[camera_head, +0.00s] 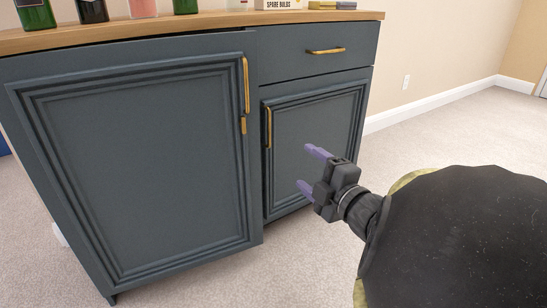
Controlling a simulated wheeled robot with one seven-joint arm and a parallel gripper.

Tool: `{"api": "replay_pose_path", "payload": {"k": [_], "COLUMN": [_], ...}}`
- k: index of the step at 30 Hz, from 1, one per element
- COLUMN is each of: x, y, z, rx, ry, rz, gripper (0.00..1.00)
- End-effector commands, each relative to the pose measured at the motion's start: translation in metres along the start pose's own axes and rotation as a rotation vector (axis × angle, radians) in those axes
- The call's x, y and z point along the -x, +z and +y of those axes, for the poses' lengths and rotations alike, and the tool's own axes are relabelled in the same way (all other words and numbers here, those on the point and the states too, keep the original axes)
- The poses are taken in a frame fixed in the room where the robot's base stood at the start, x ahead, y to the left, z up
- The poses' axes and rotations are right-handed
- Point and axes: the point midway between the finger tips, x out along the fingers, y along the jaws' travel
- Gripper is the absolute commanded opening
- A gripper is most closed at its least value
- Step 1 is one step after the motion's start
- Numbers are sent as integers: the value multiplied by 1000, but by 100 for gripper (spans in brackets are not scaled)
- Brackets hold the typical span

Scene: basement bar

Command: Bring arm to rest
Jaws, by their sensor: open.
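My gripper (309,169) is at the right of the middle of the head view, with its two purple fingers spread apart and nothing between them. It points left toward the dark blue-grey cabinet (140,150), in front of its smaller right door (315,140). I cannot tell the exact gap to the door, but I see no contact. My arm reaches in from the lower right, and its large dark link hides the floor there.
The left cabinet door appears slightly ajar. Brass handles (246,86) stick out from the doors and drawer (318,68). Bottles (92,10) and a "SPARE BULBS" box (277,4) stand on the wooden top (200,20). Carpet (460,125) to the right is clear.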

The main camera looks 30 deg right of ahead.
Motion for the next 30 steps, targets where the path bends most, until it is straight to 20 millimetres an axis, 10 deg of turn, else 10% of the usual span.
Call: {"api": "replay_pose_path", "payload": {"k": [13, 30], "x": [-16, -59], "y": [-2, -52], "z": [16, 27], "rx": [-87, -684], "ry": [-45, -388], "rz": [-60, -497], "gripper": [69, 69]}}
